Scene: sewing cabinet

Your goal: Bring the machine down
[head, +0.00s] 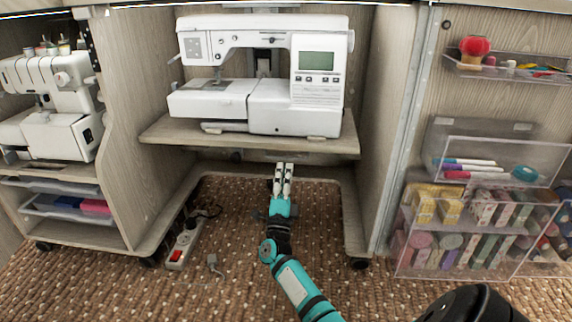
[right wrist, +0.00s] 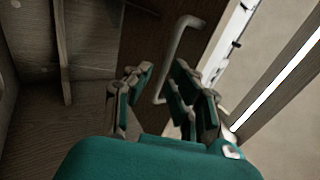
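The white sewing machine (head: 262,75) stands upright on a wooden lift shelf (head: 190,134) in the middle bay of the cabinet. My right gripper (head: 284,165) is just below the shelf's front edge, pointing up and into the bay. In the right wrist view, the right gripper (right wrist: 163,78) has its fingers apart with nothing clamped between them. A bent grey metal lever (right wrist: 175,50) shows in the gap between the fingers, seemingly beyond them; I cannot tell whether they touch it. The lever is not clearly seen in the head view. My left gripper is out of view.
A white serger (head: 50,100) stands in the left bay above drawers (head: 70,207). A power strip (head: 183,245) with cables lies on the carpet. The space below the shelf is largely open.

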